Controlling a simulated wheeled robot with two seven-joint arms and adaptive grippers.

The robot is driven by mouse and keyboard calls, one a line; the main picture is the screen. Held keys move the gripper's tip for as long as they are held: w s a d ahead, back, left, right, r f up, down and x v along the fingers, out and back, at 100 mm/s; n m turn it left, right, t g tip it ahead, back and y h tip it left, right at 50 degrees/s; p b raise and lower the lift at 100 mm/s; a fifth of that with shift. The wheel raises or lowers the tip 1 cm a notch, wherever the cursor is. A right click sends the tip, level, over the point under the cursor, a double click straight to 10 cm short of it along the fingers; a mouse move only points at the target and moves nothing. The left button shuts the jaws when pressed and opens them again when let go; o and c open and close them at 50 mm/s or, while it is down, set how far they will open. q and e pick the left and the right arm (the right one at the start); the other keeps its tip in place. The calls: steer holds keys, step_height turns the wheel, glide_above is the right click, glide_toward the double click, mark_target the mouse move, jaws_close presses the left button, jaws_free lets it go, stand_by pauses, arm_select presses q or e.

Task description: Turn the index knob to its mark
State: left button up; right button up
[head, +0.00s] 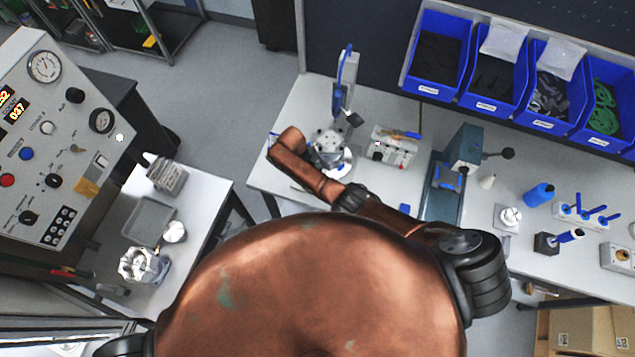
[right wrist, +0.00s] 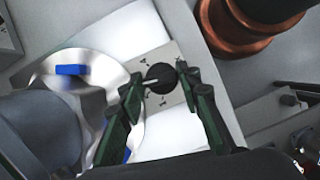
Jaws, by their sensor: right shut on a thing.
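In the right wrist view, the index knob (right wrist: 163,74) is a round black knob with a white pointer line. It sits on a light grey plate (right wrist: 180,95) with small dark marks around it, too small to read. The pointer line faces left in that view. My right gripper (right wrist: 158,78) has its two dark green fingers on opposite sides of the knob, shut on it. In the head view, my copper right arm reaches over to the bench fixture (head: 329,142); its gripper and the knob cannot be made out there. My left gripper is not in view.
Beside the knob plate is a round metal disc (right wrist: 60,90) with a blue block (right wrist: 70,69). In the head view, a white box (head: 393,150) and a green-grey machine (head: 461,150) stand right of the fixture. Blue bins (head: 437,50) line the back. A control panel (head: 50,140) stands left.

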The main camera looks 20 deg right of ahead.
steer(key=shift+w+m+y, duration=0.1)
steer(key=shift+m+y, duration=0.3)
steer(key=shift+m, duration=0.7)
steer(key=o, duration=1.2)
steer(key=shift+c, duration=0.2)
steer(key=v, duration=0.8)
steer(key=shift+w, duration=0.15)
steer(key=shift+d+f, duration=0.1)
